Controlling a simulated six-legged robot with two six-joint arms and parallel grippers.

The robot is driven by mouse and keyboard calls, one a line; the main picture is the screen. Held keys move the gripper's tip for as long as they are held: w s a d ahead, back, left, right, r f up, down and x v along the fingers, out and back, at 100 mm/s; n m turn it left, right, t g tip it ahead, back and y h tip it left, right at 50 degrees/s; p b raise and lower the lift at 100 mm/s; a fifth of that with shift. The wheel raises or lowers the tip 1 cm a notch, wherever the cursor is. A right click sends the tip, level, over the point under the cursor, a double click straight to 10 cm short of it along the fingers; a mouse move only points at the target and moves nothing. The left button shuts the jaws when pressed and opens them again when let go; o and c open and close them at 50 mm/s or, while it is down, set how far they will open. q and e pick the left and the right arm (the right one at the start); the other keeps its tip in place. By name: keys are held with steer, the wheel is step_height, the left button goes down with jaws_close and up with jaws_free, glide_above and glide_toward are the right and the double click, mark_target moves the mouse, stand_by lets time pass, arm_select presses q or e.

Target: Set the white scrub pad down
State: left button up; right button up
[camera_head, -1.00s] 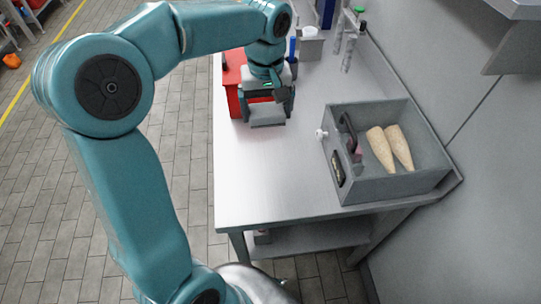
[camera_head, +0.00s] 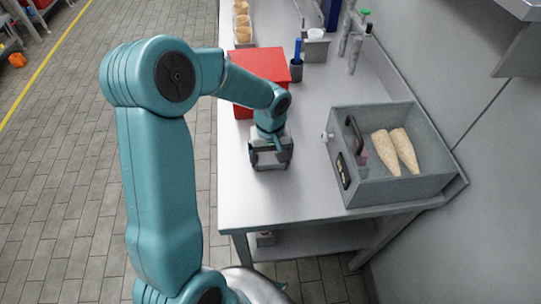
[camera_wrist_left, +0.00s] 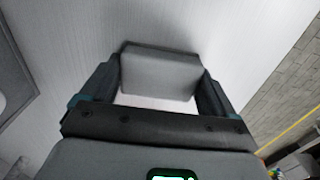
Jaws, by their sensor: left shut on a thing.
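The white scrub pad (camera_wrist_left: 158,76) is a pale block between the two dark fingers of my left gripper (camera_wrist_left: 160,88) in the left wrist view. The fingers press on its two sides. In the head view my left gripper (camera_head: 271,163) points down over the left part of the steel worktop (camera_head: 270,200), low and close to the surface. The pad is mostly hidden there by the gripper. I cannot tell whether the pad touches the worktop. My right gripper is not in view.
A red box (camera_head: 262,64) stands behind my left gripper. A grey sink-like bin (camera_head: 400,190) to the right holds two tan cone-shaped pieces (camera_head: 394,152). A cup with a blue-handled tool (camera_head: 297,66) stands at the back. The worktop in front of the gripper is clear.

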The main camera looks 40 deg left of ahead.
arm_select(q)
steer(key=shift+s+d, duration=0.1)
steer(key=shift+f+b, duration=0.15)
steer(key=shift+b, duration=0.15)
steer(key=o, duration=0.8)
steer(key=shift+c, duration=0.2)
